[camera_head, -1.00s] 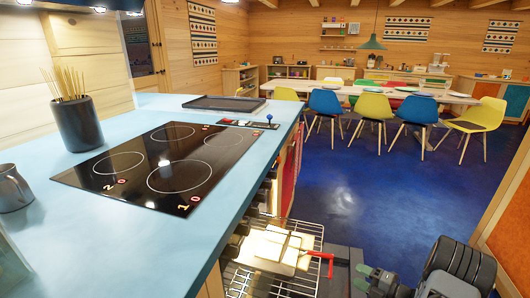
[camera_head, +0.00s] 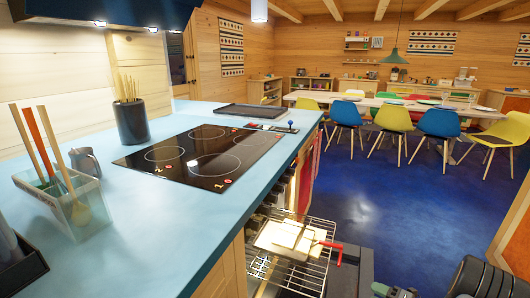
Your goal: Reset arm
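My gripper (camera_head: 383,290) shows at the bottom edge of the head view, right of the open oven. It is mostly cut off by the frame, so I cannot see whether its fingers are apart. Nothing shows held in the visible part. Part of my dark arm (camera_head: 478,279) stands at the bottom right corner.
A wire oven rack (camera_head: 318,236) is pulled out at the counter front, bearing pale flat pieces (camera_head: 288,232) and a red-handled item (camera_head: 331,244). The blue counter (camera_head: 160,230) with a black hob (camera_head: 205,155) runs along the left. Blue floor (camera_head: 400,215) is clear before the chairs.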

